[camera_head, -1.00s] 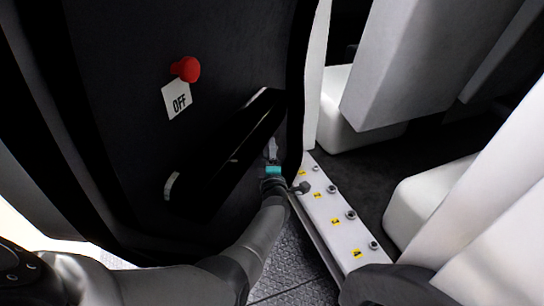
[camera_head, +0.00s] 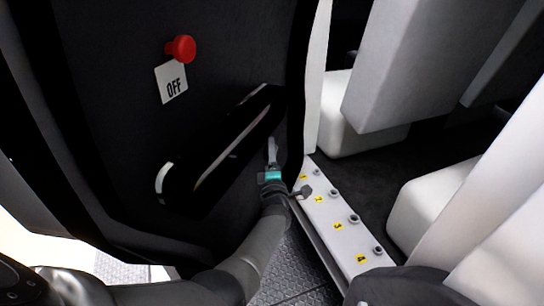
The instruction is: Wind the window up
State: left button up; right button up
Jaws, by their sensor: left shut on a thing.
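The dark door panel (camera_head: 110,110) fills the left half of the head view, with a long black armrest or pull (camera_head: 215,150) slanting across it. My left arm comes in from the lower left. My left gripper (camera_head: 272,150), with a teal band below its fingers, points up beside the right end of the armrest, close to the door's edge. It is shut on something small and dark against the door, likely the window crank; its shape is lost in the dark. The window glass is not in view. My right gripper is not in view.
A red knob (camera_head: 181,48) and a white "OFF" label (camera_head: 171,82) are on the door's upper part. A pale sill strip (camera_head: 337,228) with several bolts and yellow number tags runs right of my left wrist. White seats (camera_head: 425,65) stand at the right.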

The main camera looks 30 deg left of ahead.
pick_arm(q)
jog(key=shift+w, duration=0.1)
jog(key=shift+t+y, duration=0.3)
jog(key=shift+t, duration=0.1)
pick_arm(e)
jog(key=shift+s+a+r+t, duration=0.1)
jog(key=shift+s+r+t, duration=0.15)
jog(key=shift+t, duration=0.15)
pick_arm(q)
jog(key=o, duration=1.4)
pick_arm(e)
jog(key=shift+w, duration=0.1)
pick_arm(q)
jog(key=shift+s+d, duration=0.1)
jog(key=shift+s, duration=0.1)
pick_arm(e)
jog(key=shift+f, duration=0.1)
